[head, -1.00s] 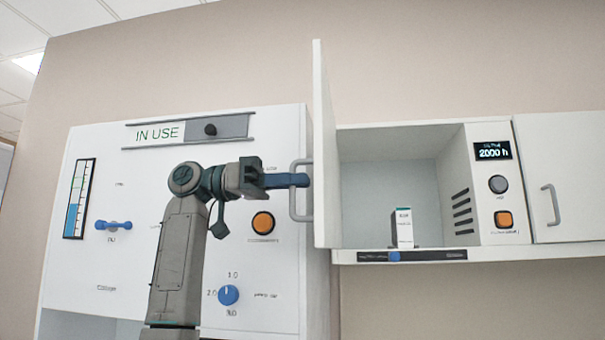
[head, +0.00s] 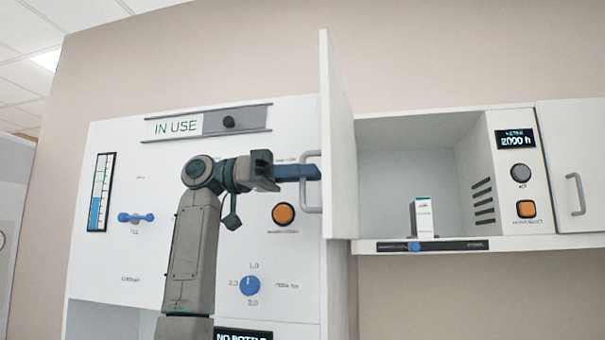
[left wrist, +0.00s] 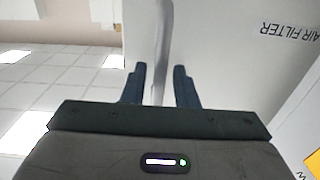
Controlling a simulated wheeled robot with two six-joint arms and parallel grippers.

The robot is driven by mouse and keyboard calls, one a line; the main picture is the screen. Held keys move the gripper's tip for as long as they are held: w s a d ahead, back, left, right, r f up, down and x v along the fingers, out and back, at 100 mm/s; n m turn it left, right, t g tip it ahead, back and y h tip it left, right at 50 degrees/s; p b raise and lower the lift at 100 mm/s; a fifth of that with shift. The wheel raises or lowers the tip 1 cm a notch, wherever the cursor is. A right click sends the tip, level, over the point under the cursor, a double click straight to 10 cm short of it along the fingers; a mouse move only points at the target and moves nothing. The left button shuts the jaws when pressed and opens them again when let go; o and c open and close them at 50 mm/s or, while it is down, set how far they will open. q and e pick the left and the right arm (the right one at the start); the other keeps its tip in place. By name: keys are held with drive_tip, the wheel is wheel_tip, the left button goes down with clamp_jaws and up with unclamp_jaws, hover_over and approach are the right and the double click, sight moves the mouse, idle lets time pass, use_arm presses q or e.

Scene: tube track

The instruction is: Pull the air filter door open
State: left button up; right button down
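The white air filter door (head: 339,140) stands swung out from its cabinet (head: 405,165), seen nearly edge-on in the head view. Its grey bar handle (head: 311,197) is on the outer face, on the left. The outer face shows in the left wrist view with the upside-down words AIR FILTER (left wrist: 290,28). My left gripper (head: 312,172) reaches the handle from the left. In the left wrist view its blue fingers (left wrist: 159,85) stand apart on both sides of the handle (left wrist: 161,40), with narrow gaps visible. My right gripper is not in view.
A small white box (head: 424,218) stands inside the open compartment. A panel with a display (head: 515,140) and an orange button (head: 526,208) is to its right, then a closed door (head: 575,165). A white IN USE cabinet (head: 140,260) is behind my left arm.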

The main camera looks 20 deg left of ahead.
use_arm(q)
drive_tip(key=shift+a, duration=0.1)
drive_tip(key=b+v, duration=0.2)
drive_tip(key=v, duration=0.8)
drive_tip(key=shift+a, duration=0.3)
